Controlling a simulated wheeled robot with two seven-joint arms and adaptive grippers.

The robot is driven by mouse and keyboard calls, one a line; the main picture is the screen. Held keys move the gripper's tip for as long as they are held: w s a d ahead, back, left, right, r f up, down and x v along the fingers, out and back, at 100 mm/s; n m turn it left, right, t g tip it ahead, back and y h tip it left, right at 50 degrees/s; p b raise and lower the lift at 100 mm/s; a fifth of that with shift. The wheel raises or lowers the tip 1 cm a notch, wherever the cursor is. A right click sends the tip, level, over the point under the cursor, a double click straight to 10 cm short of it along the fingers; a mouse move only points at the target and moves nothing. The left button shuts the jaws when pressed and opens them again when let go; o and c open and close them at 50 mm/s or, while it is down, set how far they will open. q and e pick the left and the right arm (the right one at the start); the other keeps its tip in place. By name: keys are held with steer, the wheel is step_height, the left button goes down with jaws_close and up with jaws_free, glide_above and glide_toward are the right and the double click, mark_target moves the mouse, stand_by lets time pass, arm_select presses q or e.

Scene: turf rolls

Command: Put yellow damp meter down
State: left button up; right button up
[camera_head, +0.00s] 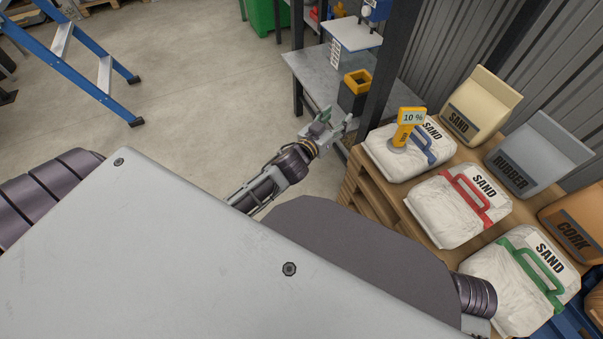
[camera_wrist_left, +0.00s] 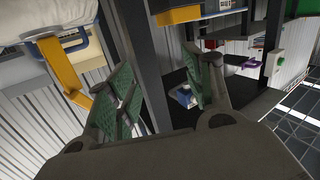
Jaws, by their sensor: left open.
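The yellow damp meter (camera_head: 405,134), its display reading 10 %, stands upright on the white sand bag with the blue handle (camera_head: 379,157). In the left wrist view the damp meter (camera_wrist_left: 62,66) shows at the upper left, turned over in the picture, outside the fingers. My left gripper (camera_head: 333,122) is open and empty, to the left of the meter and apart from it, near the grey table's edge. Its green-padded fingers (camera_wrist_left: 163,78) are spread in the wrist view. My right gripper is not in view.
Sand bags with red (camera_head: 442,212) and green (camera_head: 504,290) handles lie along the wooden pallet (camera_head: 376,197). Sand, rubber and cork bags stand behind. A dark post (camera_head: 388,68) rises near the meter. A black box with yellow rim (camera_head: 352,101) is on the grey table (camera_head: 313,73).

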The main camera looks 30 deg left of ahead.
arm_select(q)
steer(key=s+d+f+m+g, duration=0.1)
steer(key=s+f+g, duration=0.5)
steer(key=s, duration=0.7)
steer(key=s+d+f+m+g, duration=0.1)
steer(key=s+d+f+g, duration=0.1)
steer(key=s+f+g, duration=0.5)
steer(key=s+f, duration=0.1)
steer(key=s, duration=0.5)
steer(key=shift+f, duration=0.15)
steer(key=shift+f, duration=0.1)
